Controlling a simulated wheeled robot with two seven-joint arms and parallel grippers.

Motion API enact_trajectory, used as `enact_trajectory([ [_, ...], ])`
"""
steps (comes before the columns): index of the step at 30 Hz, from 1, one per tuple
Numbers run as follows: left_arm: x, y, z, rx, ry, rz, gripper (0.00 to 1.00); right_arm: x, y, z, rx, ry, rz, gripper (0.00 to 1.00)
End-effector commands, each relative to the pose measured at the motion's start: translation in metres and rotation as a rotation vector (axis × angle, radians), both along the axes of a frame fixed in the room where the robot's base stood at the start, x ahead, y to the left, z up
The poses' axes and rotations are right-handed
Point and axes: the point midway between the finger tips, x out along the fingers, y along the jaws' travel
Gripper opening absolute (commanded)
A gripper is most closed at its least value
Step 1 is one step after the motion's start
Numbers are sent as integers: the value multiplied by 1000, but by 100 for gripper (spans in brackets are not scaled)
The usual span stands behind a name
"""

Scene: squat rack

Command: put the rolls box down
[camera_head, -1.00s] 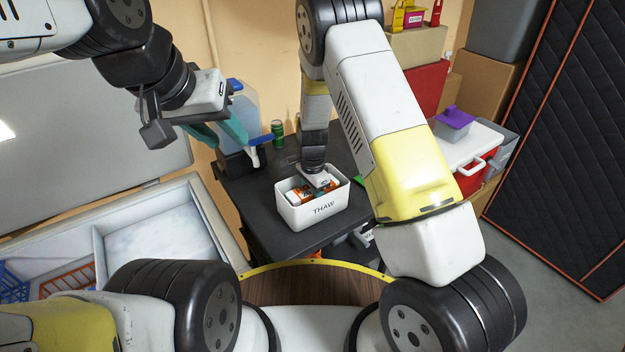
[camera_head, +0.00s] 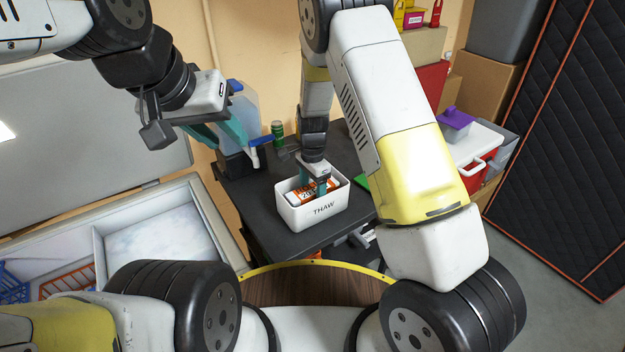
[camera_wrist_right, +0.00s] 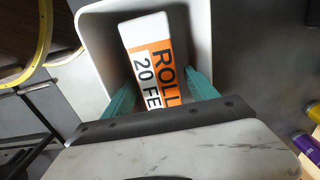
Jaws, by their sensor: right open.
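The rolls box (camera_head: 302,194), white and orange with black print, lies inside the white bin marked THAW (camera_head: 318,213). In the right wrist view the rolls box (camera_wrist_right: 153,65) reads "ROLL" and "20 FE", and the bin's rim (camera_wrist_right: 90,30) surrounds it. My right gripper (camera_head: 313,187) is above the bin with its teal fingers reaching down into it. In the right wrist view my right gripper (camera_wrist_right: 160,95) is open, one finger on each side of the box. My left gripper (camera_head: 232,130) hangs at the upper left, away from the bin; its fingers look apart.
The bin stands on a black table (camera_head: 265,215). A green can (camera_head: 277,128) and a clear blue-tinted jug (camera_head: 240,108) stand behind it. An open chest freezer (camera_head: 150,235) is at left, a red cooler (camera_head: 475,165) at right.

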Motion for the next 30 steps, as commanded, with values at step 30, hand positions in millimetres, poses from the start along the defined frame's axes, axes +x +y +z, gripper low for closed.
enact_trajectory([
  [30,0,0,0,0,0,0,36,-61,-60,236,181,-186,344,67],
])
